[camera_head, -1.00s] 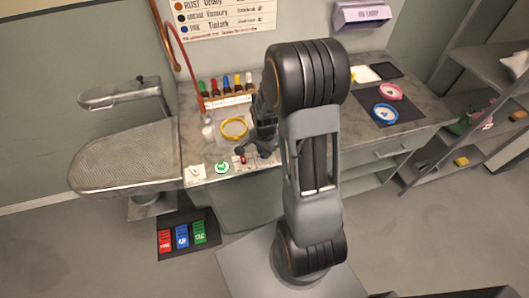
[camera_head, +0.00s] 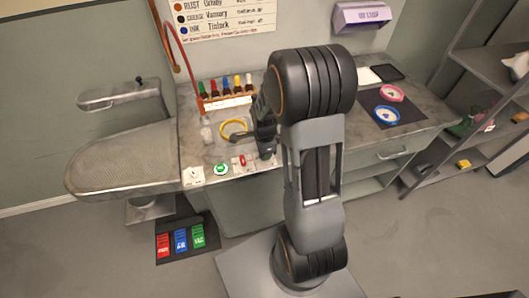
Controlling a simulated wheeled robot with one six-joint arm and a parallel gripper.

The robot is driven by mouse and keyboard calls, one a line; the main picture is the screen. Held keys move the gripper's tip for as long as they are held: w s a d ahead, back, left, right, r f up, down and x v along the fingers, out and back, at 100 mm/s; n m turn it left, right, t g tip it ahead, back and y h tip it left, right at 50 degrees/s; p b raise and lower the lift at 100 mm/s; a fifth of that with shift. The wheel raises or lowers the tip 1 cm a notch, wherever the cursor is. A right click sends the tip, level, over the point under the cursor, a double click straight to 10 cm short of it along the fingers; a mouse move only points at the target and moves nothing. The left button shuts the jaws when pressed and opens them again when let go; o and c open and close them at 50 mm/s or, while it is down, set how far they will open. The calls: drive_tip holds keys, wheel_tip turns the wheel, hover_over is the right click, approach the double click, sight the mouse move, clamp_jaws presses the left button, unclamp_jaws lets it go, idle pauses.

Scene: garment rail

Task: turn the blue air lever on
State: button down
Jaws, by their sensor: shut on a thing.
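My gripper (camera_head: 265,152) points down at the front edge of the worktop, right of a small red lever (camera_head: 243,160). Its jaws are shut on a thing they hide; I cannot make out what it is. No blue lever shows plainly on the worktop's front strip, and the spot under the jaws is covered. A blue pedal-like piece (camera_head: 180,240) with white lettering lies on the floor mat, between a red one (camera_head: 163,245) and a green one (camera_head: 198,235).
A green round button (camera_head: 221,169) and a white switch (camera_head: 194,175) sit left of the gripper. Behind are a yellow ring (camera_head: 233,128) and a rack of several bottles (camera_head: 226,101). A padded board (camera_head: 125,160) is at left, shelves at right.

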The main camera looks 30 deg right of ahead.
idle(0.4)
drive_tip(key=c, duration=1)
unclamp_jaws()
drive_tip(key=shift+c, duration=0.2)
wheel_tip(320, 180, up, 14)
drive_tip(key=s+a+r+n+t, duration=0.2)
drive_tip(key=s+a+n, duration=0.2)
drive_tip(key=n, duration=0.6)
drive_tip(key=s+a+r+n+t, duration=0.2)
drive_tip(key=s+a+n, duration=0.2)
drive_tip(key=n, duration=0.6)
drive_tip(key=shift+s+a+r, duration=0.15)
drive_tip(key=shift+s+r, duration=0.2)
drive_tip(key=shift+s, duration=1)
